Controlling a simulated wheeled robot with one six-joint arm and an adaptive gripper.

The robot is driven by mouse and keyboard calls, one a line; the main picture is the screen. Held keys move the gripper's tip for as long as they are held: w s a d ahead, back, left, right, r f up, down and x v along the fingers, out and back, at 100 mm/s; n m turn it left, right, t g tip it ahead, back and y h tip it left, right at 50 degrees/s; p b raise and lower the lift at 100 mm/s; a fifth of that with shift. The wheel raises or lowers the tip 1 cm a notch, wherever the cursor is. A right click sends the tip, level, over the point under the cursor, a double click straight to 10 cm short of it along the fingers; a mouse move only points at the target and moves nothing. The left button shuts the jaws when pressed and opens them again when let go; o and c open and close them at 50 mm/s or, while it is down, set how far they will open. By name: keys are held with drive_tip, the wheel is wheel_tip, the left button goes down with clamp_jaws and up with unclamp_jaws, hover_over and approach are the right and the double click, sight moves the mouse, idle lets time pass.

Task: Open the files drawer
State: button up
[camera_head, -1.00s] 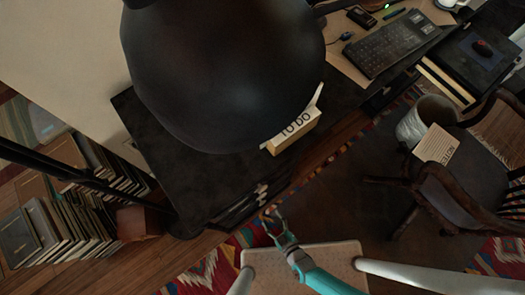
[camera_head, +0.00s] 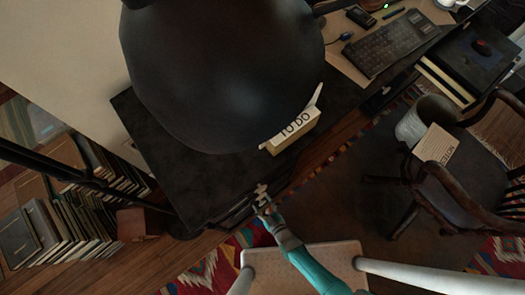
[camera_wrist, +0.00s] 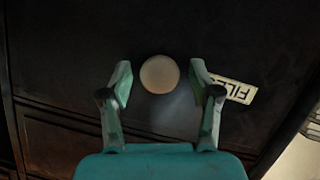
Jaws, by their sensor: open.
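The files drawer (camera_wrist: 75,60) is a dark front that fills most of the wrist view, with a white label reading "FILES" (camera_wrist: 232,90). A round pale knob (camera_wrist: 159,74) stands out from it. My gripper (camera_wrist: 160,80) is open, with one teal finger on each side of the knob and visible gaps between. In the head view my gripper (camera_head: 262,200) is at the front of the dark desk's drawers (camera_head: 235,208). The drawer looks closed. How deep the knob sits between the fingers is hard to tell.
The dark desk top (camera_head: 160,140) carries a TO DO box (camera_head: 292,130) and a keyboard (camera_head: 385,45). A wooden chair (camera_head: 450,195) with a NOTES pad (camera_head: 436,146) stands right. Books (camera_head: 75,225) line the left floor. A patterned rug lies below.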

drive_tip(key=shift+w+f, duration=0.1)
drive_tip(key=shift+a, duration=0.1)
clamp_jaws()
idle(0.3)
